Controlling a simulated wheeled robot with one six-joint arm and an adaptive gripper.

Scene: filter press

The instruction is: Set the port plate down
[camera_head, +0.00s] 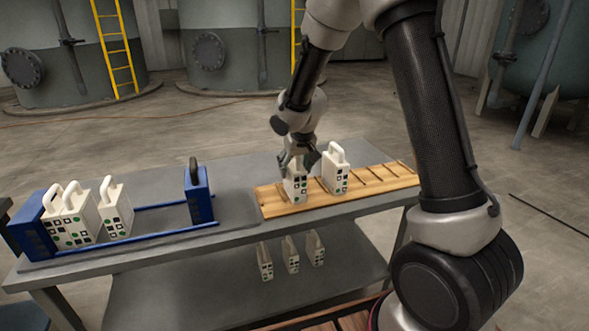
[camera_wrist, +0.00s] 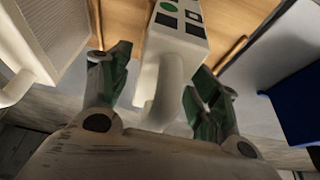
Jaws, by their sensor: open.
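A white port plate (camera_head: 296,184), with green dots and black squares on its face, stands upright on the wooden slotted rack (camera_head: 385,176). My gripper (camera_head: 297,158) is right above it. In the wrist view my gripper (camera_wrist: 160,95) is open, with one finger on each side of the plate's handle (camera_wrist: 172,85). The fingers look apart from the handle. The plate's marked face (camera_wrist: 182,18) shows beyond it. Whether the plate is fully seated in a slot is hidden.
Another white plate (camera_head: 336,173) stands close to the right on the rack. Several white plates (camera_head: 117,214) stand in the blue press frame (camera_head: 199,197) at left. More plates (camera_head: 291,255) are on the lower shelf (camera_head: 230,295). The rack's right part is free.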

